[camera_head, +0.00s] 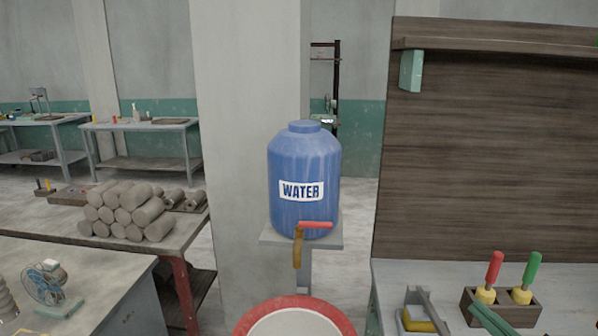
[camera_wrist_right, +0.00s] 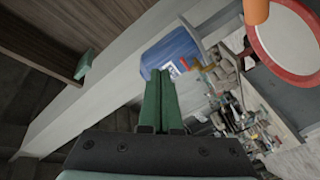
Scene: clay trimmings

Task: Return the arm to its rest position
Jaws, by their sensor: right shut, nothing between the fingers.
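My right gripper (camera_wrist_right: 163,104) shows in the right wrist view. Its two green fingers are together and nothing is between them. In that view the blue water barrel (camera_wrist_right: 172,50) lies beyond the fingertips, and the fingers look clear of it. My left gripper shows in neither view.
The blue barrel (camera_head: 303,160) stands on a small shelf (camera_head: 274,239) with a red-handled tap (camera_head: 314,225). A red-rimmed basin (camera_head: 250,318) is below. Stacked clay cylinders (camera_head: 130,210) and a small fan (camera_head: 46,283) are left. A tool holder (camera_head: 501,307) stands on the right bench.

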